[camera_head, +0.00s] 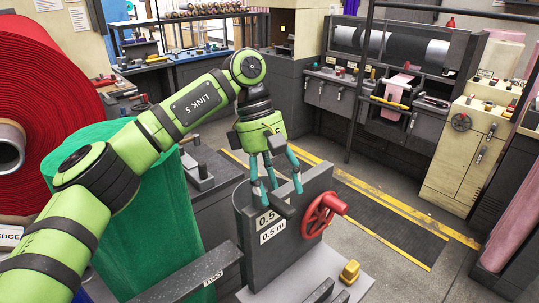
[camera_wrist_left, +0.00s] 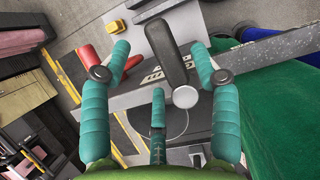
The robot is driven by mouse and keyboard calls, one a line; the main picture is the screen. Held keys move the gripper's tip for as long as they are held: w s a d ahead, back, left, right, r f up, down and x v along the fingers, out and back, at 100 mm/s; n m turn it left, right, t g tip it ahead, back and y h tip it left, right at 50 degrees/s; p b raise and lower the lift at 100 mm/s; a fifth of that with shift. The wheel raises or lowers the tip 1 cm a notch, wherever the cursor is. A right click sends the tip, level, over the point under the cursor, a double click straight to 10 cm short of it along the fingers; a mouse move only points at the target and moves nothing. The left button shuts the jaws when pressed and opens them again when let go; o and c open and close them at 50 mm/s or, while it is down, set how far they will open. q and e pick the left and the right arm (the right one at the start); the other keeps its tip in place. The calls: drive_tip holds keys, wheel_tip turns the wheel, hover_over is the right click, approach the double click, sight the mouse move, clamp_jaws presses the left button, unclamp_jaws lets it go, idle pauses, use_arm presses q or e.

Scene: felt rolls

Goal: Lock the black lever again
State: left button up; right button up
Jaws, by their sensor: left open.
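The black lever (camera_wrist_left: 166,55) shows in the left wrist view as a dark bar with a round silver pivot cap (camera_wrist_left: 185,97) at its lower end. It sits at the top edge of a grey panel. In the head view the lever (camera_head: 283,208) is partly hidden behind the fingers. My left gripper (camera_head: 277,188) is open, pointing down just above the panel. In the left wrist view its teal fingers (camera_wrist_left: 162,72) stand spread around the lever; I cannot tell whether any touches it. My right gripper is not in view.
A red handwheel (camera_head: 320,214) is on the panel (camera_head: 262,250), close right of my gripper. A yellow block (camera_head: 349,271) lies on the grey plate below. Floor (camera_head: 365,215) beyond the panel is clear.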

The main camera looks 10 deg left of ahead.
use_arm(q)
drive_tip(key=v, duration=0.9)
drive_tip(key=shift+r, duration=0.2)
